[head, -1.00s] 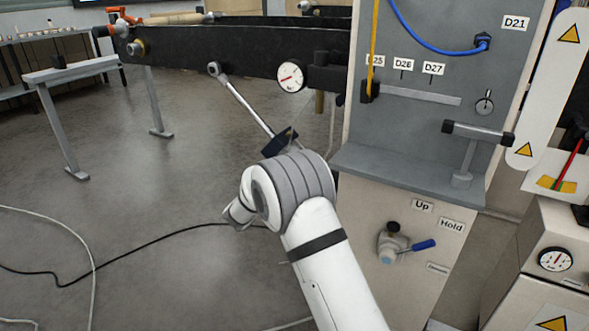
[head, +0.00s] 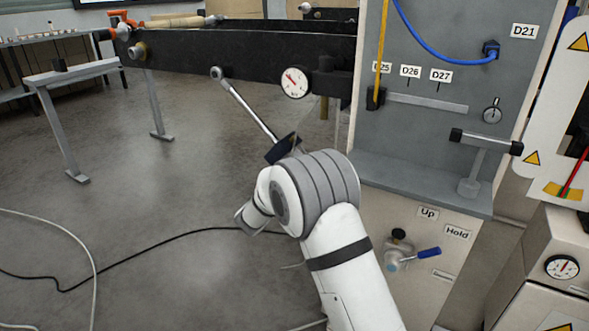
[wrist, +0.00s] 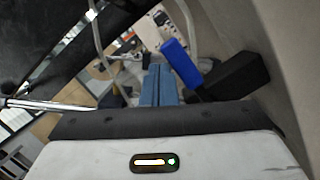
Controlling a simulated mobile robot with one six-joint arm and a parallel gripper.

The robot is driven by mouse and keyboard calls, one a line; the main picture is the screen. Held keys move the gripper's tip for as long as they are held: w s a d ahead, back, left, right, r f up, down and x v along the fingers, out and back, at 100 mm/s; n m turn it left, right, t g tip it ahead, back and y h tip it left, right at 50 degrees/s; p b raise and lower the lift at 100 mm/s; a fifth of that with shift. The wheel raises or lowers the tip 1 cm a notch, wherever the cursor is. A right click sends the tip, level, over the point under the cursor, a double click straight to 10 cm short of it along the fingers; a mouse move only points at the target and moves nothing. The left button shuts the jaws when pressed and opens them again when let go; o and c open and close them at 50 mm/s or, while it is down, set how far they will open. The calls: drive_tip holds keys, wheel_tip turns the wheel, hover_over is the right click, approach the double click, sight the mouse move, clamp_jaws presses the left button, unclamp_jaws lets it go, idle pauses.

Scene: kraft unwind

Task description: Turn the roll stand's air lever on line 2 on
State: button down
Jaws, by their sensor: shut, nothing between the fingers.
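In the wrist view my gripper (wrist: 158,86) is shut and empty, its two blue fingers side by side. A bright blue bar (wrist: 181,65), which looks like a lever handle, stands tilted just right of the fingertips. A black block (wrist: 236,76) is right of the bar; I cannot tell whether they join or whether the fingers touch the bar. In the head view my arm hides the gripper. I cannot tell which lever belongs to line 2.
A dark beam (head: 180,61) with a round gauge (head: 295,82) lies beyond my arm. A chrome rod (head: 249,107) slopes down from it. The grey cabinet (head: 400,180) stands close on the right. Cables (head: 160,237) cross the open floor at left.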

drive_tip(key=shift+a, duration=0.1)
drive_tip(key=s+a+p, duration=0.3)
drive_tip(key=s+a, duration=0.3)
drive_tip(key=a, duration=0.3)
drive_tip(key=shift+a, duration=0.4)
drive_tip(key=shift+s, duration=0.1)
